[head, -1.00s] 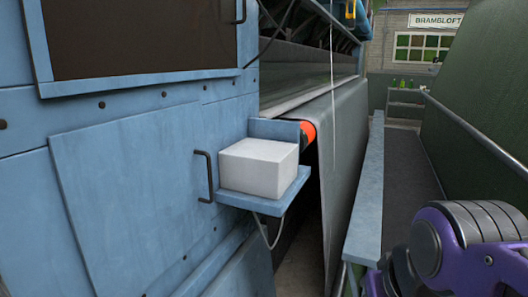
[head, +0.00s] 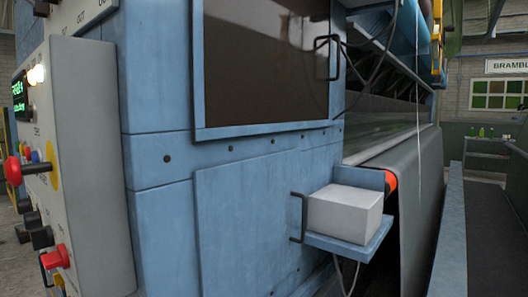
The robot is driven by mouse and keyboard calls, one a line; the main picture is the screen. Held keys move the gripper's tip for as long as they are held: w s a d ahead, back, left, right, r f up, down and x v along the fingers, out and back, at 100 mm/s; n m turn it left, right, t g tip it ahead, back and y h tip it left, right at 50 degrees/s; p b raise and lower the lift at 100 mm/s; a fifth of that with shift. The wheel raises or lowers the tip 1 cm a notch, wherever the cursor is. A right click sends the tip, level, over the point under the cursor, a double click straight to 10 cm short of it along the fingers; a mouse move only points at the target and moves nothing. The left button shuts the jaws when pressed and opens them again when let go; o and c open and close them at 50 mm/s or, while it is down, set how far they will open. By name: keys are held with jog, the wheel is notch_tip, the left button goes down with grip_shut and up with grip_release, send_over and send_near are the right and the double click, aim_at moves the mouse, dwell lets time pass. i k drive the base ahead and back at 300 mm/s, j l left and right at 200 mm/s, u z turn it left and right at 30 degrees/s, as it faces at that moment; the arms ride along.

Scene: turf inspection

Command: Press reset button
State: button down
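A grey control panel (head: 88,170) stands at the left edge of the head view, seen steeply from the side. On its face are a large red mushroom button (head: 14,170) on a yellow surround, small coloured buttons including a blue one (head: 35,156), several black knobs (head: 42,238), and a lower red control (head: 55,257). A lit lamp (head: 37,74) and a green text display (head: 19,95) sit above them. The labels are too slanted to read, so I cannot tell which is the reset button. My gripper is not in view.
The blue machine body (head: 155,200) fills the middle. A white box (head: 345,212) rests on a blue shelf (head: 345,246) jutting from it, beside a black handle (head: 299,218). Dark fabric (head: 420,200) hangs from the machine. A walkway (head: 498,225) runs along the right.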

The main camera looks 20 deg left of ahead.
aim_at(35, 157)
jog(key=k+j+u, duration=0.4)
jog(key=j+u, duration=0.1)
jog(key=u, duration=1.15)
jog(key=k+j+u, duration=0.1)
jog(key=k, duration=0.2)
